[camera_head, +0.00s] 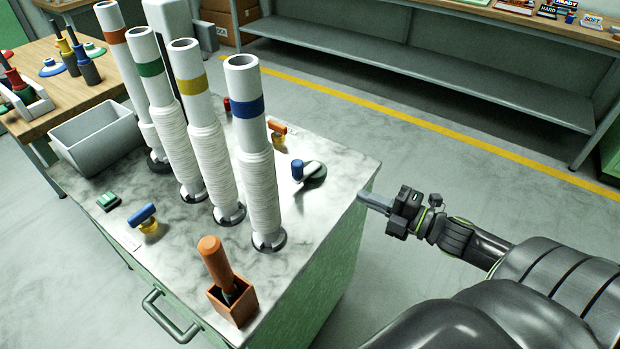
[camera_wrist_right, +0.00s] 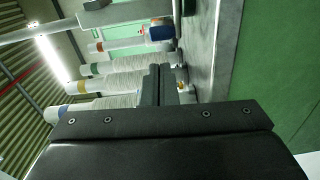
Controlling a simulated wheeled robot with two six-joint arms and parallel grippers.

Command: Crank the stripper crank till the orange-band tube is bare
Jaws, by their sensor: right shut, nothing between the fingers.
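The orange-band tube (camera_head: 118,50) stands upright at the far left of a row on the marble-topped cabinet. The crank (camera_head: 312,170), a pale arm with a blue knob on a dark green round base, sits near the cabinet's right edge. My left gripper is not in view.
Green-band (camera_head: 150,70), yellow-band (camera_head: 193,85) and blue-band (camera_head: 248,107) tubes carry white windings. An orange-handled tool stands in a wooden box (camera_head: 233,303) at the front corner. A grey bin (camera_head: 97,143) sits left.

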